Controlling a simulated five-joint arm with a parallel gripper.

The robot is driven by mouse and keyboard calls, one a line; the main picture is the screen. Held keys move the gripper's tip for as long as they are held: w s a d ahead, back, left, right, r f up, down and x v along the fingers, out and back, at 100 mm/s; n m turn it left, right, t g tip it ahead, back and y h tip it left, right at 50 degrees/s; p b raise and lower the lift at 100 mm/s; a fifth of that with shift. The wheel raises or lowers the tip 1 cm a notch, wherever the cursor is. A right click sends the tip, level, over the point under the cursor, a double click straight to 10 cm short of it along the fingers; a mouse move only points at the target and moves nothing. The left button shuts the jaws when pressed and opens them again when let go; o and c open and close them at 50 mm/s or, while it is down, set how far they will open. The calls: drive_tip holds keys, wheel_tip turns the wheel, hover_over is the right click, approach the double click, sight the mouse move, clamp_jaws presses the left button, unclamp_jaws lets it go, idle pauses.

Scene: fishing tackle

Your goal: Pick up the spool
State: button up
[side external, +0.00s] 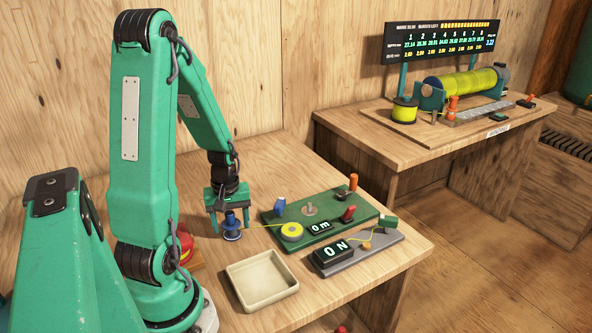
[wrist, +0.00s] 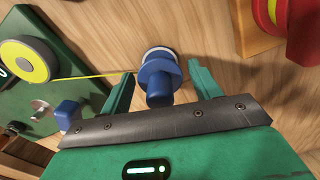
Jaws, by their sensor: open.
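A blue spool-like piece (side external: 231,235) with a round flange and a narrower blue post stands on the wooden table. It also shows in the wrist view (wrist: 158,82), with a pale rim under the flange. My gripper (side external: 230,222) is above and around it, open, with one green finger on each side. In the wrist view my gripper (wrist: 160,75) shows gaps between both fingers and the blue piece. A yellow line runs from it to a yellow spool (side external: 291,231) on a green board, which also shows in the wrist view (wrist: 24,62).
The green board (side external: 335,207) carries orange, red and blue knobs. A cream tray (side external: 262,284) lies nearby. A red reel (wrist: 300,30) on a wooden block stands on the other side.

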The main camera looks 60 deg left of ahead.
sight(231, 213)
idle(0.4)
drive_tip(key=c, duration=0.9)
drive_tip(key=shift+r, duration=0.2)
drive_tip(key=shift+r, duration=1.15)
drive_tip(key=shift+w+d+r, duration=0.1)
drive_tip(key=shift+d+r, duration=0.1)
drive_tip(key=shift+r, duration=0.65)
drive_tip(key=w+d+r, duration=0.1)
drive_tip(key=d+r, duration=0.1)
drive_tip(key=d, duration=0.1)
drive_tip(key=w+d+r, duration=0.1)
drive_tip(key=d+r, duration=0.1)
drive_tip(key=d, duration=0.2)
drive_tip(key=d+r, duration=0.2)
drive_tip(key=d, duration=0.2)
drive_tip(key=shift+w+r, duration=0.3)
drive_tip(key=shift+w, duration=0.1)
